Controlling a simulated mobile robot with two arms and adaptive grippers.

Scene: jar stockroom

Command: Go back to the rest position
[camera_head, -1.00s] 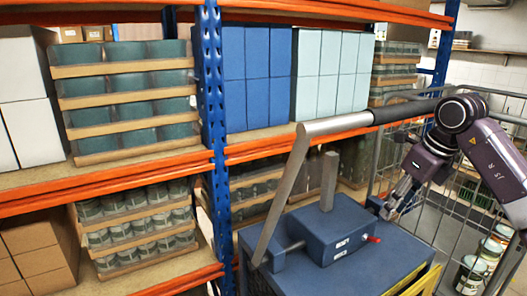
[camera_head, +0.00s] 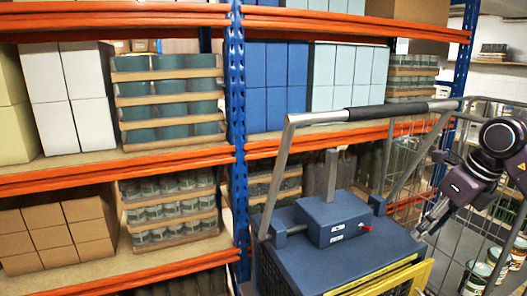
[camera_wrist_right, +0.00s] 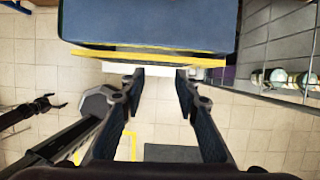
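My right gripper (camera_head: 432,222) is at the right of the head view, in front of the wire cage and to the right of the blue cart. In the right wrist view its two fingers (camera_wrist_right: 158,74) are spread apart with nothing between them, above the tiled floor. The yellow edge of the blue cart lies beyond the fingertips. My left gripper is outside the head view. A small gripper that looks like my left one (camera_wrist_right: 52,103) shows at the left of the right wrist view, its fingers apart and empty.
A blue cart (camera_head: 362,262) with a grey push handle stands before the shelving. A wire cage (camera_head: 452,245) is at the right, with several jars (camera_head: 480,272) beside it. Orange shelf beams (camera_head: 120,168) and a blue post (camera_head: 237,130) stand close.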

